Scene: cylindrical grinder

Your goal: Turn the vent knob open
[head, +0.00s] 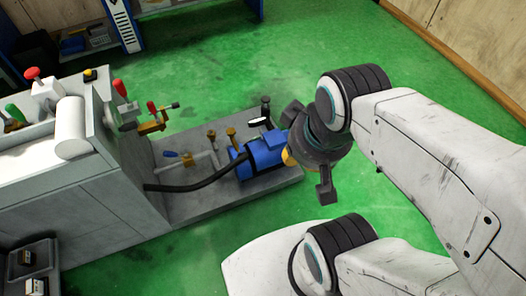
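No part is labelled as the vent knob, and I cannot tell which one it is. Candidates on the grinder's low grey base are a black-topped fitting (265,103), a brass fitting (231,133) and a blue lever (170,154). A blue motor or pump (258,153) sits beside them. My gripper (306,150) is just right of the blue motor in the picture, its two dark fingers spread wide apart. An orange-yellow part (288,158) shows at its edge, partly hidden behind it. I see nothing held, though the space between the fingers is partly hidden.
The grinder body (85,210) fills the left, with red-knobbed levers (33,73) and brass fittings (152,124) on it. A black hose (200,184) runs from it to the blue motor. The green floor (220,60) is clear behind. A wooden wall (490,35) stands at the upper right.

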